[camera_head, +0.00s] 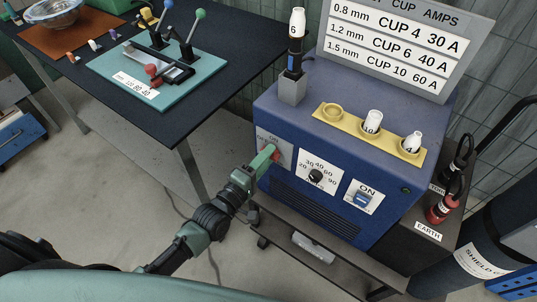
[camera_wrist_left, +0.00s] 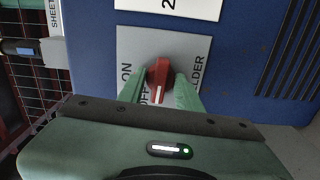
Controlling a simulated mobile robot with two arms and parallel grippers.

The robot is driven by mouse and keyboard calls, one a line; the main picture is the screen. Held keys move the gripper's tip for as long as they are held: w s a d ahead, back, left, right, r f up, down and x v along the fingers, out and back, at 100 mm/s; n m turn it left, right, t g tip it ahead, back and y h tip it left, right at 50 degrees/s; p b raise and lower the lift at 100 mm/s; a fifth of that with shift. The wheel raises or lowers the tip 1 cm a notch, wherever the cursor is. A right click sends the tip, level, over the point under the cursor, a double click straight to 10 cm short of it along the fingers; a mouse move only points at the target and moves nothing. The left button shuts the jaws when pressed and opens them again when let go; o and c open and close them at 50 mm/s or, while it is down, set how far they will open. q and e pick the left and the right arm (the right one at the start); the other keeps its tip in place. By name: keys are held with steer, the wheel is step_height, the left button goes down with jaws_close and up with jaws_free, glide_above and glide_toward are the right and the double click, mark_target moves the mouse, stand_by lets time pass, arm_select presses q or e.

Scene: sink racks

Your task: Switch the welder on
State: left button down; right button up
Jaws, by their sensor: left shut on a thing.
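The welder (camera_head: 285,118) is a blue box with a dark top on a dark cart. Its power switch is a red rotary knob (camera_head: 276,155) on a grey plate at the front's left edge. In the left wrist view the red knob (camera_wrist_left: 160,72) sits on the grey plate (camera_wrist_left: 190,45) marked ON, OFF and WELDER. Its white pointer mark faces the picture's bottom, on the OFF side. My left gripper (camera_head: 269,153) is shut on the knob, with a green finger on either side in the left wrist view (camera_wrist_left: 161,88). My right gripper is not in view.
Right of the knob are a dial (camera_head: 315,177) and a blue rocker switch (camera_head: 362,199) marked ON. A yellow cup holder (camera_head: 345,120), torch (camera_head: 294,62) and amps sign (camera_head: 400,45) are on top. A dark table (camera_head: 215,98) stands left; cylinder (camera_head: 480,240) right.

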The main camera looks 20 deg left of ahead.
arm_select(q)
steer(key=m+p, duration=0.2)
steer(key=m, duration=0.7)
steer(key=shift+m, duration=0.3)
steer(key=c, duration=1.3)
jaws_free()
steer(key=shift+p+v, duration=1.2)
steer(key=shift+v, duration=1.3)
steer(key=shift+w, duration=0.15)
